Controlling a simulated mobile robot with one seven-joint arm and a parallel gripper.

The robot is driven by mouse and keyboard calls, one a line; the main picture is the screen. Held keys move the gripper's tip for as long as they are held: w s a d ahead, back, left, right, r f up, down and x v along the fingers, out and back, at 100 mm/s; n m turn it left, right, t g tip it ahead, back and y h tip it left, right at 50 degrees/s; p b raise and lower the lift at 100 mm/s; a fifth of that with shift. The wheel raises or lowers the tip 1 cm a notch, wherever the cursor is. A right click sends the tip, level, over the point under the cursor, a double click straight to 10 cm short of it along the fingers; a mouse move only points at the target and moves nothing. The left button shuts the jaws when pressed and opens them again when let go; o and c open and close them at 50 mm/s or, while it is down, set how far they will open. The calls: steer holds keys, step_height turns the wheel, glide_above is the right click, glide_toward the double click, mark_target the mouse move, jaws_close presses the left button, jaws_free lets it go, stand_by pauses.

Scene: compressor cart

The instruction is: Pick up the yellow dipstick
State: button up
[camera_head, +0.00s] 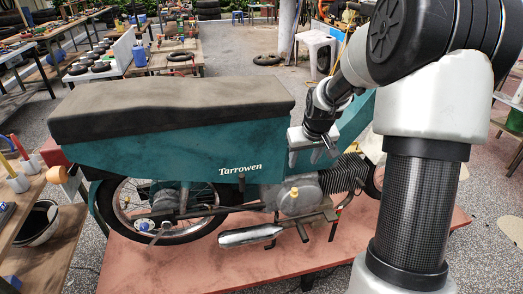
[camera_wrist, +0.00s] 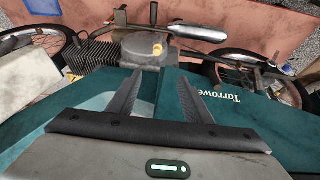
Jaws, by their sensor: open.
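The yellow dipstick (camera_head: 294,192) shows as a small yellow cap on the grey engine case (camera_head: 303,200) of a teal motorcycle (camera_head: 180,150). In the wrist view the dipstick (camera_wrist: 157,48) stands just beyond the fingertips, between their lines. My gripper (camera_head: 322,153) is in front of the teal side panel, above and to the right of the dipstick. In the wrist view its two dark fingers (camera_wrist: 163,80) are apart with nothing between them. The gripper does not touch the dipstick. The dipstick's lower part is hidden in the engine.
The finned cylinder (camera_head: 345,174) is to the right of the engine case, and a silver exhaust (camera_head: 250,236) is below it. The motorcycle stands on a red platform (camera_head: 350,250). A wooden bench (camera_head: 30,225) with tools is at the left.

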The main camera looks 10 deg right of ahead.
mark_target(294, 194)
steer(key=shift+y, duration=0.3)
steer(key=b+x, duration=0.1)
steer(key=x, duration=0.6)
steer(key=d+b+x, duration=0.1)
steer(key=x, duration=0.6)
steer(key=s+b+x, duration=0.1)
steer(key=x, duration=0.6)
steer(key=shift+d+f, duration=0.3)
steer(key=shift+d, duration=0.1)
steer(key=shift+d+b+x, duration=0.15)
steer(key=shift+b+x, duration=0.25)
steer(key=shift+x, duration=1.05)
steer(key=shift+d+b+x, duration=0.15)
steer(key=shift+b+x, duration=0.25)
steer(key=shift+x, duration=1.05)
steer(key=shift+c, duration=0.5)
steer(key=c, duration=1)
